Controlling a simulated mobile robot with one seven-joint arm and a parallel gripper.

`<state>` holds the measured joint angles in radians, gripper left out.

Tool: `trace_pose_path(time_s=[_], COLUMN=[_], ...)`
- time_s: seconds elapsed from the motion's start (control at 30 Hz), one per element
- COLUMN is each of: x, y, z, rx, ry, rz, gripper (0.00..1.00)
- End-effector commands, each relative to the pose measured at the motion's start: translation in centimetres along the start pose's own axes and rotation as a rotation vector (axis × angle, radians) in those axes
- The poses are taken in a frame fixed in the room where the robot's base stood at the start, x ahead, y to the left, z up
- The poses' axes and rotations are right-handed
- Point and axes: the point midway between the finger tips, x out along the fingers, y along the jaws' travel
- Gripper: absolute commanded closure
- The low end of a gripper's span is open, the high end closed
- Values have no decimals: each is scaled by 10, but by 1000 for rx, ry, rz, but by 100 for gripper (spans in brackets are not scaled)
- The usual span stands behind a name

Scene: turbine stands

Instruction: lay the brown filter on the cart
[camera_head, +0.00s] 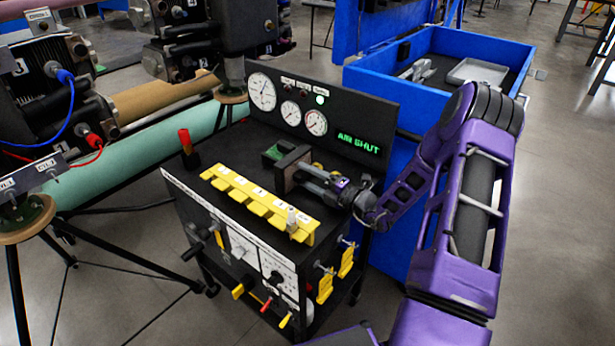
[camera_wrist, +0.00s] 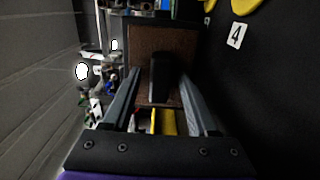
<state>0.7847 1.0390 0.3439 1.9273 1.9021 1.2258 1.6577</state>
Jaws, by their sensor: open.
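The brown filter (camera_head: 290,167) is a dark-framed block with a brown face and a black handle. In the head view it is upright over the black cart top, at or very near its surface, behind the yellow rack. In the wrist view its brown face (camera_wrist: 138,50) is straight ahead, with the handle between my fingers. My gripper (camera_head: 308,174) is open, its fingers (camera_wrist: 157,95) on either side of the handle with gaps showing. The cart (camera_head: 236,142) stands in the middle of the head view. The filter's far side is hidden.
A yellow numbered rack (camera_head: 255,203) runs along the cart's front edge. A gauge panel (camera_head: 318,118) reading "AIR SHUT" stands along the back. A green-topped dark block (camera_head: 273,153) and a red-topped holder (camera_head: 186,145) are on the cart. A blue bin (camera_head: 435,80) stands behind.

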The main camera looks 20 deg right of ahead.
Motion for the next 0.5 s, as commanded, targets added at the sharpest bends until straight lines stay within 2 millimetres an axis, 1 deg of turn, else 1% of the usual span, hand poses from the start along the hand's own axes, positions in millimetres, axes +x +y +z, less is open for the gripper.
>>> trace_pose_path(time_s=[0.1, 0.17, 0.27, 0.5], x=[0, -5, -20, -73], y=[4, 4, 4, 4], z=[0, 1, 1, 1], rx=[-1, 1, 0, 1], ry=[0, -2, -3, -4], rz=[0, -1, -1, -1], gripper=[41, 41, 41, 41])
